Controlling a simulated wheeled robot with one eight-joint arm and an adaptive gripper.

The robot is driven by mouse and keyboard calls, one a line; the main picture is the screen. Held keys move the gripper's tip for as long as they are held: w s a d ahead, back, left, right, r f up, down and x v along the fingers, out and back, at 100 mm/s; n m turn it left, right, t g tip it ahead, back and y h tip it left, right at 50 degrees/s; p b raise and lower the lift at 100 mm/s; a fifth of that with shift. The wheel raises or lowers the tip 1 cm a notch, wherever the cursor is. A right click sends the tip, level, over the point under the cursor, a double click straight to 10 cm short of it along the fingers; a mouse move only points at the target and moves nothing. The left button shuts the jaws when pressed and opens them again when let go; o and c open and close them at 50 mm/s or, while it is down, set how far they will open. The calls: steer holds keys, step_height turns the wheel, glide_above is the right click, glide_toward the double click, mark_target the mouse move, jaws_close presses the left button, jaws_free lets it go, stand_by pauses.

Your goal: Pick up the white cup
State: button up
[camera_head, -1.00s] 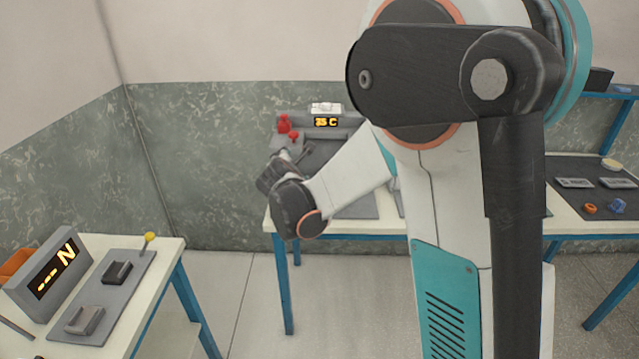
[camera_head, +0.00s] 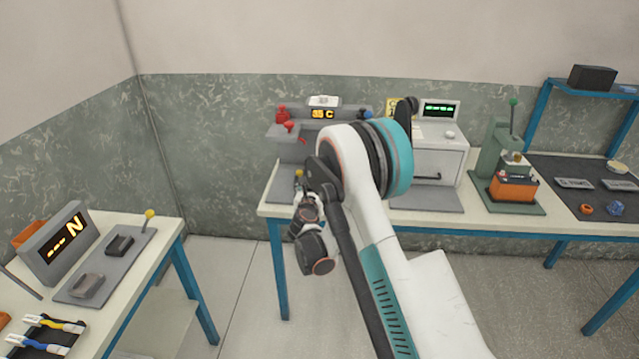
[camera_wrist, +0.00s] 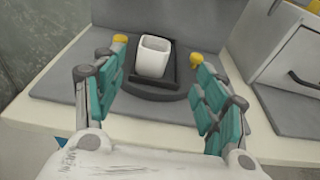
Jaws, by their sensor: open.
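The white cup (camera_wrist: 153,57) stands upright on a dark stand (camera_wrist: 152,83) in the wrist view. My gripper (camera_wrist: 157,48) is open, with teal-padded fingers to the left and right of the cup in the picture. The cup appears between and beyond the fingers, and I see no contact. In the head view my gripper (camera_head: 301,183) is at the left end of the far table, partly behind my own arm. The cup is hidden in the head view.
The stand is on a grey mat (camera_wrist: 55,84) on the far table (camera_head: 265,208). A white oven-like box (camera_wrist: 285,60) is to the right. A red-knobbed station (camera_head: 290,130) is behind. A side table (camera_head: 175,238) is at left, with clear floor between.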

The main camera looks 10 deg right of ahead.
steer(key=b+x, duration=0.1)
steer(key=x, duration=0.5)
steer(key=shift+w, duration=0.15)
steer(key=x, duration=0.1)
steer(key=b+x, duration=0.1)
steer(key=x, duration=0.1)
steer(key=b+x, duration=0.1)
steer(key=shift+w+a+f, duration=0.1)
steer(key=shift+w+a, duration=0.15)
steer(key=shift+w, duration=0.2)
steer(key=shift+w+d, duration=0.15)
steer(key=shift+w, duration=0.2)
steer(key=c, duration=1.1)
steer(key=shift+o, duration=0.2)
